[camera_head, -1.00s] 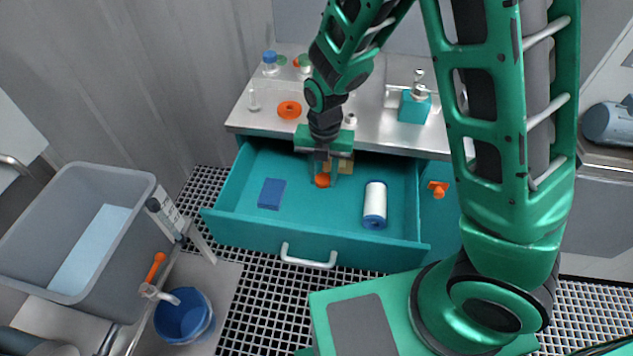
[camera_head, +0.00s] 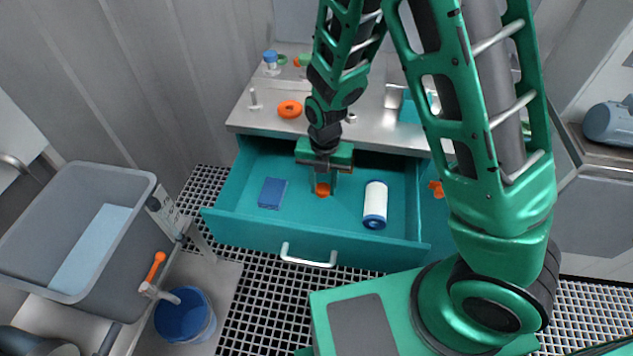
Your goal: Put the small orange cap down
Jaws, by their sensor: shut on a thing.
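The small orange cap (camera_head: 322,189) is between the fingertips of my gripper (camera_head: 323,186), which is shut on it. The gripper points down into the open teal drawer (camera_head: 250,231). The cap is low inside the drawer, between a blue block and a white roll. I cannot tell whether it touches the drawer floor. The fingers hide its sides.
The steel counter (camera_head: 270,117) above holds an orange ring (camera_head: 289,109). A grey bin (camera_head: 128,245) and blue bucket (camera_head: 184,316) stand left.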

